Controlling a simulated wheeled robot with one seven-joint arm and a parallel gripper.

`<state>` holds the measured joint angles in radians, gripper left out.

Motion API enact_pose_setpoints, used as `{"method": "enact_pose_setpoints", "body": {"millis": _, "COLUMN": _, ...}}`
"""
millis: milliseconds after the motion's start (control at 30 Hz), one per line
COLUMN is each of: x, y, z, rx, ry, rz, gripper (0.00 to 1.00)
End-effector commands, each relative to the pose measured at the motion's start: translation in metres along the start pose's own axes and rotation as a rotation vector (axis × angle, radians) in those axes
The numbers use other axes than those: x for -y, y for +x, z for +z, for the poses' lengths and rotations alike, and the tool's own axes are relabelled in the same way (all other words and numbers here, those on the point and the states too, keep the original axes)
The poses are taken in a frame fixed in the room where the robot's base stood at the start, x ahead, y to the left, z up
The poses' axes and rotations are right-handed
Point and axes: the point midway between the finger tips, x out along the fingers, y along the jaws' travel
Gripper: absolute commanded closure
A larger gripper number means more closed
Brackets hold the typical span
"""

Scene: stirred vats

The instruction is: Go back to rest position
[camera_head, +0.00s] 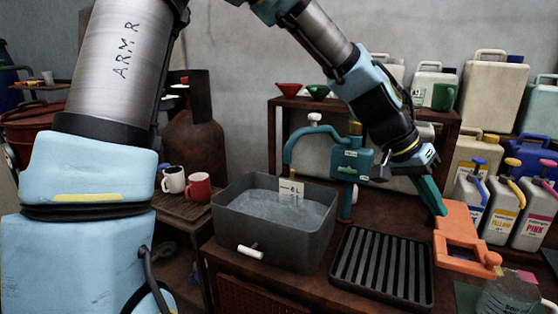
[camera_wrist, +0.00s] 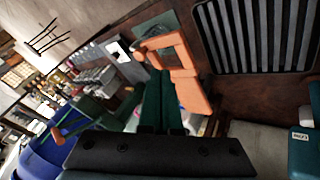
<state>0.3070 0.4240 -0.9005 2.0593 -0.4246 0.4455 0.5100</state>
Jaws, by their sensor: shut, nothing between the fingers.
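My gripper (camera_head: 438,207) has green fingers, pointing down and to the right above the workbench. Its fingers are shut with nothing held; they also show in the wrist view (camera_wrist: 160,82). The fingertips are close to an orange frame-like holder (camera_head: 462,247) at the bench's right end. I cannot tell whether they touch it. The orange holder also fills the middle of the wrist view (camera_wrist: 190,88). My arm reaches across from the top of the head view.
A grey vat of liquid (camera_head: 238,240) stands on the bench, with a teal pump (camera_head: 350,160) behind it. A black ribbed tray (camera_head: 337,272) lies right of the vat. Jugs with coloured labels (camera_head: 500,212) stand at the right. Two mugs (camera_head: 198,187) sit on the left table.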

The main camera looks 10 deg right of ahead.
Motion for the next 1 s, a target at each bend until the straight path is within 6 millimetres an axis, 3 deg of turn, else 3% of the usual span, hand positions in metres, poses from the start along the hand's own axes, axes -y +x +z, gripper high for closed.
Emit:
{"method": "enact_pose_setpoints", "body": {"millis": 133, "x": 0.026, "y": -0.007, "z": 0.012, "rx": 0.010, "ry": -0.044, "rz": -0.052, "gripper": 1.00}}
{"method": "enact_pose_setpoints", "body": {"millis": 267, "x": 0.087, "y": -0.029, "z": 0.047, "rx": 0.033, "ry": -0.155, "rz": -0.176, "gripper": 1.00}}
{"method": "enact_pose_setpoints", "body": {"millis": 400, "x": 0.160, "y": -0.072, "z": 0.107, "rx": 0.054, "ry": -0.334, "rz": -0.339, "gripper": 1.00}}
{"method": "enact_pose_setpoints", "body": {"millis": 600, "x": 0.228, "y": -0.146, "z": 0.211, "rx": 0.061, "ry": -0.629, "rz": -0.545, "gripper": 1.00}}
{"method": "enact_pose_setpoints", "body": {"millis": 800, "x": 0.247, "y": -0.204, "z": 0.309, "rx": 0.038, "ry": -0.911, "rz": -0.682, "gripper": 1.00}}
{"method": "enact_pose_setpoints", "body": {"millis": 900, "x": 0.245, "y": -0.219, "z": 0.340, "rx": 0.026, "ry": -1.005, "rz": -0.716, "gripper": 1.00}}
{"method": "enact_pose_setpoints", "body": {"millis": 1000, "x": 0.243, "y": -0.226, "z": 0.356, "rx": 0.020, "ry": -1.052, "rz": -0.732, "gripper": 1.00}}
